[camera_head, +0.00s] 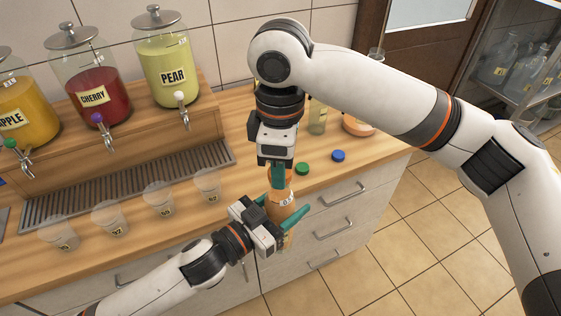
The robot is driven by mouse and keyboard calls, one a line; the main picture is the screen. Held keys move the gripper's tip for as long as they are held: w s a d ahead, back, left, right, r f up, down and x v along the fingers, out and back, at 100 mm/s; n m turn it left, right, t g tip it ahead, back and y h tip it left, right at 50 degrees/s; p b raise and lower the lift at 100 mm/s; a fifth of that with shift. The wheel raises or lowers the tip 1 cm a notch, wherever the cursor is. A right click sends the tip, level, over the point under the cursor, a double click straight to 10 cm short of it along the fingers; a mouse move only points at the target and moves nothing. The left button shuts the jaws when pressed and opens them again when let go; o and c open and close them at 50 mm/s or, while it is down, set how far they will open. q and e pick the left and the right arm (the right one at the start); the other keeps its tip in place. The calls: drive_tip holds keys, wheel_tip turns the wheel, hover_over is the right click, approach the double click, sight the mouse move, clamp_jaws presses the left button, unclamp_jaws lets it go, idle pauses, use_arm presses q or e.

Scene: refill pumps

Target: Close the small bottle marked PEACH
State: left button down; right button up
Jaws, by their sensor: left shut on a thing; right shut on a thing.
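A small bottle with orange contents (283,211) is in front of the counter edge, roughly upright. A white label shows on it, but its text is too small to read as PEACH. My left gripper (284,222) is shut around the bottle from the left and below. My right gripper (279,182) points down from above, shut at the bottle's top. The cap there is mostly hidden by the teal fingers, so I cannot tell how it sits on the neck.
A green cap (302,169) and a blue cap (338,156) lie on the counter. A pale bottle (317,122) and a peach-coloured jar (357,125) stand behind. Several plastic cups (160,198) line the front left, before the drip tray (130,186) and PEAR dispenser (168,72).

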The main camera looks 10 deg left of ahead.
drive_tip(key=m, duration=1.2)
drive_tip(key=o, duration=1.2)
drive_tip(key=shift+c, duration=0.2)
drive_tip(key=shift+r, duration=0.1)
wheel_tip(320, 180, up, 12)
